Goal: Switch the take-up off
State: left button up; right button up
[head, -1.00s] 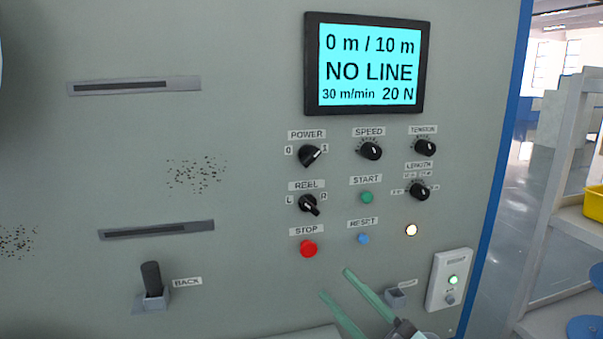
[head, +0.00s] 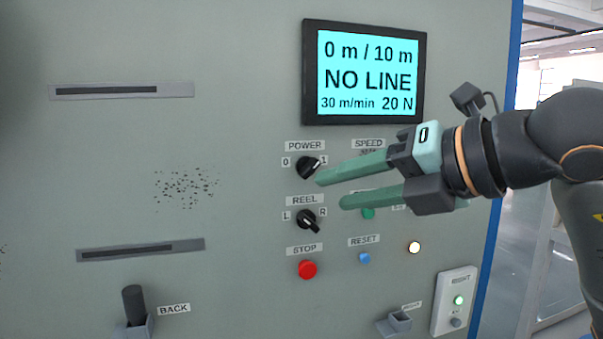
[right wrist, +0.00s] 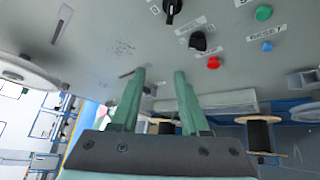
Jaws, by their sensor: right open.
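The black POWER knob (head: 309,167) is on the grey panel (head: 230,130), between the marks 0 and 1, with its pointer toward the 1. It also shows at the top of the right wrist view (right wrist: 172,10). The screen (head: 368,74) reads "0 m / 10 m", "NO LINE", "30 m/min 20 N". My right gripper (head: 329,192) is open and empty, its green fingers pointing left, with tips just right of and below the POWER knob. Its fingers hide the SPEED knob and most of the START area. My left gripper is not in view.
Below are the REEL knob (head: 307,219), red STOP button (head: 307,269) and blue RESET button (head: 364,258). A white lamp (head: 414,247) is lit. A box with a green light (head: 459,300) is at lower right. The panel's left side is clear of my arm.

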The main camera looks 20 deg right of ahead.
aim_at(314, 168)
jog(key=d+r+m+t+h, duration=0.2)
jog(key=d+r+h, duration=0.1)
jog(key=d+r, duration=0.1)
jog(key=x, duration=0.4)
jog(key=p+x, duration=0.1)
jog(key=x, duration=0.3)
jog(key=p+x, duration=0.1)
jog(key=x, duration=0.3)
jog(key=shift+a, duration=0.3)
grip_shut()
